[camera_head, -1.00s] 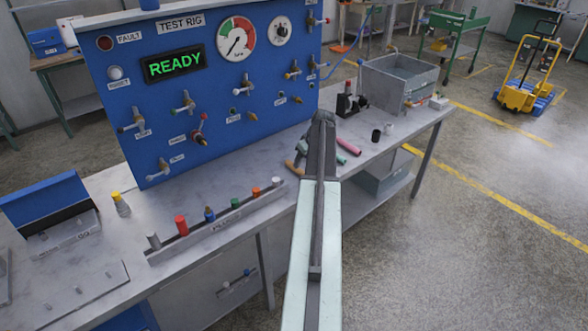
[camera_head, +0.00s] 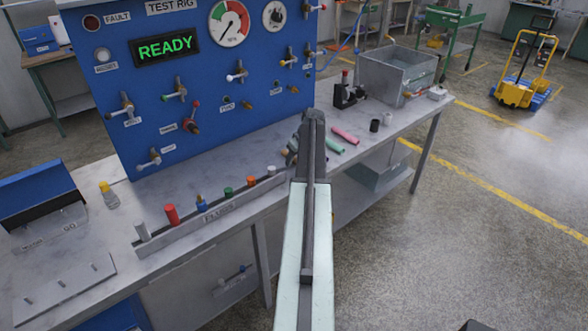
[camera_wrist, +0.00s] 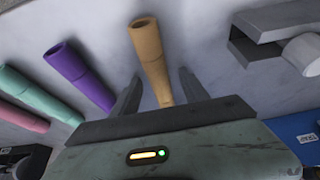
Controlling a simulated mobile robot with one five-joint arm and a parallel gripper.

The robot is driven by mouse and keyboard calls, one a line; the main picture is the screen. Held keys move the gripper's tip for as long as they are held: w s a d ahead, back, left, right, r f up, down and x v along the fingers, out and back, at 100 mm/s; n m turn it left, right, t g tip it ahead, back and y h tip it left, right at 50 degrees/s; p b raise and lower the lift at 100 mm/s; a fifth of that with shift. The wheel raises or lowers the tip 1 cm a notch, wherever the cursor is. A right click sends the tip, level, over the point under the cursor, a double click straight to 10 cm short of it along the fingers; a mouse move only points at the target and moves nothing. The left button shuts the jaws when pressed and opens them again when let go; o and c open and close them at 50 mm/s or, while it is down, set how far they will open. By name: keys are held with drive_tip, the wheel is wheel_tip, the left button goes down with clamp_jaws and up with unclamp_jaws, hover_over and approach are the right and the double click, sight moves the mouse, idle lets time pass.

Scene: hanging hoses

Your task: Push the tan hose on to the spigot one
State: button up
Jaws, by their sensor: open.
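The tan hose (camera_wrist: 149,50) is a short tube lying on the grey bench top in the wrist view. Its far end is open, and its near part runs behind my gripper's body. My gripper (camera_wrist: 157,76) is open, with one finger on each side of the hose in the picture; no grip shows. I cannot tell the height gap. In the head view my arm hides most of the hose. Several spigots stick out of the blue test panel (camera_head: 150,85), one being the lower left spigot (camera_head: 149,158). Their labels are too small to read, so I cannot tell which is spigot one.
A purple hose (camera_wrist: 75,68), a green hose (camera_wrist: 37,82) and a pink hose (camera_wrist: 20,116) lie to the left in the wrist view. A plug rack (camera_head: 212,211) lines the bench front. A metal bin (camera_head: 398,75) stands at the right end.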

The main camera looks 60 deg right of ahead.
drive_tip(key=shift+r, duration=0.1)
clamp_jaws()
drive_tip(key=shift+r, duration=0.1)
drive_tip(key=shift+r+p, duration=0.7)
drive_tip(key=shift+p, duration=0.2)
wheel_tip(320, 180, up, 2)
drive_tip(key=shift+r+p, duration=0.1)
drive_tip(key=shift+p, duration=1)
drive_tip(key=s+a, duration=0.2)
drive_tip(key=s, duration=0.5)
drive_tip(key=s+a+r+p, duration=0.1)
drive_tip(key=s+a, duration=0.2)
drive_tip(key=s, duration=0.5)
